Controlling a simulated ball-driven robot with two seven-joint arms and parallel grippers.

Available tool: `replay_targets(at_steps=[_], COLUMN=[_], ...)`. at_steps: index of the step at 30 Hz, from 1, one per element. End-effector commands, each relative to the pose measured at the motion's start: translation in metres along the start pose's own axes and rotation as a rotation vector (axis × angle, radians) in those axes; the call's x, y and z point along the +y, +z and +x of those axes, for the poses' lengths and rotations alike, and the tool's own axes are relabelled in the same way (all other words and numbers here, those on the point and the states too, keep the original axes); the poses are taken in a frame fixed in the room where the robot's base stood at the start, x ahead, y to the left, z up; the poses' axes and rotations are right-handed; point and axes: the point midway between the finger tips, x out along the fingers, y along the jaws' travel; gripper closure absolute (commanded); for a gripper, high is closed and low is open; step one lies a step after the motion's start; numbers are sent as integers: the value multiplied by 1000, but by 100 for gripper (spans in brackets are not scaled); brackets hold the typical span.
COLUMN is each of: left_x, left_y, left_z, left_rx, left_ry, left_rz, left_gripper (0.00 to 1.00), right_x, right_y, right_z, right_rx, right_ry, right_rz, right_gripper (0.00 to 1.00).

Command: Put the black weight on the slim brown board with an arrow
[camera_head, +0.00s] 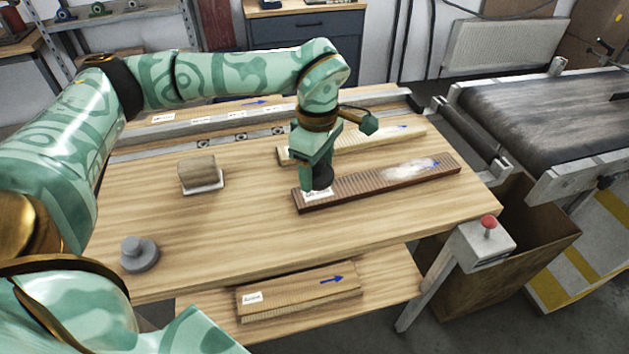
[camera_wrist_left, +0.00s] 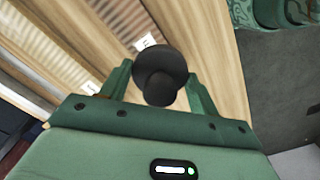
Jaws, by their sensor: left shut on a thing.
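The slim brown board (camera_head: 380,184) lies on the table, with a white label at its left end, a whitish patch and a blue arrow toward its right end. My left gripper (camera_head: 317,184) points down at the board's labelled left end. It is shut on the black weight (camera_head: 323,177), which is partly hidden by the fingers. In the left wrist view the black weight (camera_wrist_left: 160,72) shows as a round disc with a knob between the fingers (camera_wrist_left: 160,92). I cannot tell whether the weight touches the board. My right gripper is not in view.
A pale board (camera_head: 376,139) with an arrow lies behind. A grey weight (camera_head: 139,254) and a wooden block on a white pad (camera_head: 199,174) stand at left. Another arrowed board (camera_head: 300,291) lies on the lower shelf. A red-button box (camera_head: 481,243) and conveyor (camera_head: 540,105) are at right.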

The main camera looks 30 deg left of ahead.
Motion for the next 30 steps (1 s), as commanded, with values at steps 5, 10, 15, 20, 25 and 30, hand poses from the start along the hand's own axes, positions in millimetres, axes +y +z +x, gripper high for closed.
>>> replay_targets(at_steps=[5, 10, 15, 20, 25, 30], left_x=[4, 9, 9, 9, 9, 9], left_y=[-7, -17, -17, -16, -16, -16], left_z=[10, 40, 54, 52, 55, 55], left_rx=[0, 1, 0, 0, 0, 1], left_ry=[1, -3, 1, 2, 0, 0], left_rz=[-1, 1, 1, 1, 1, 1], left_gripper=[76, 76, 76, 76, 34, 17], right_x=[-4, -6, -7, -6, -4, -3], right_y=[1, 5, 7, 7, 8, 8], right_z=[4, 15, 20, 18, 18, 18], right_rx=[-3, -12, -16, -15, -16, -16], right_ry=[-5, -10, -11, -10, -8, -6], right_rz=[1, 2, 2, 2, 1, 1], right_gripper=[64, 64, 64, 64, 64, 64])
